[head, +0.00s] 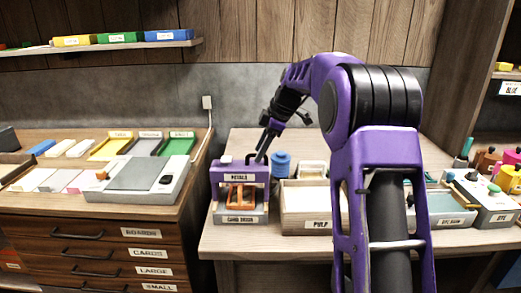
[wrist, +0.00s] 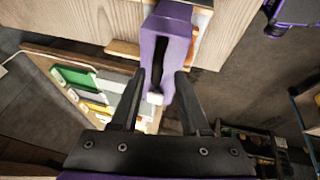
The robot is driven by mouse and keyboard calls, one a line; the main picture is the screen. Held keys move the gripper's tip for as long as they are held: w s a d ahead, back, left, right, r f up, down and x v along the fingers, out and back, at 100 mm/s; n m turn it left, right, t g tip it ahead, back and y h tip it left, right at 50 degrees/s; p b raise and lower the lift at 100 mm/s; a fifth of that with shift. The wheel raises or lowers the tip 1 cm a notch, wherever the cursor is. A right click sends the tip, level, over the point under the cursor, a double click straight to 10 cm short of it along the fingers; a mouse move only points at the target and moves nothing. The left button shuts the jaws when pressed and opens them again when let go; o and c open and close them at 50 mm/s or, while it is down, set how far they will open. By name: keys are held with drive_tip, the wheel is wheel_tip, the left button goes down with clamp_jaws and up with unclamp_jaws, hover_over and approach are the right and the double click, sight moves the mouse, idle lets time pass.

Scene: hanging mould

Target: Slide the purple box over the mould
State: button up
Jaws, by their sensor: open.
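My gripper (head: 262,155) reaches down from the right to the box's top right side. In the wrist view my gripper (wrist: 160,75) is open, its two fingertips near the box's end. I cannot tell whether they touch it. How the mould is held is hidden.
A wooden tray labelled PULP (head: 311,205) stands right of the purple box. A blue spool-like object (head: 281,164) is behind. A grey tray (head: 140,175) lies on the drawer cabinet to the left, across a gap. Bottles and pots crowd the right end.

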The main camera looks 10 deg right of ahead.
drive_tip(key=p+v, duration=0.3)
drive_tip(key=v, duration=1.4)
drive_tip(key=shift+r, duration=0.15)
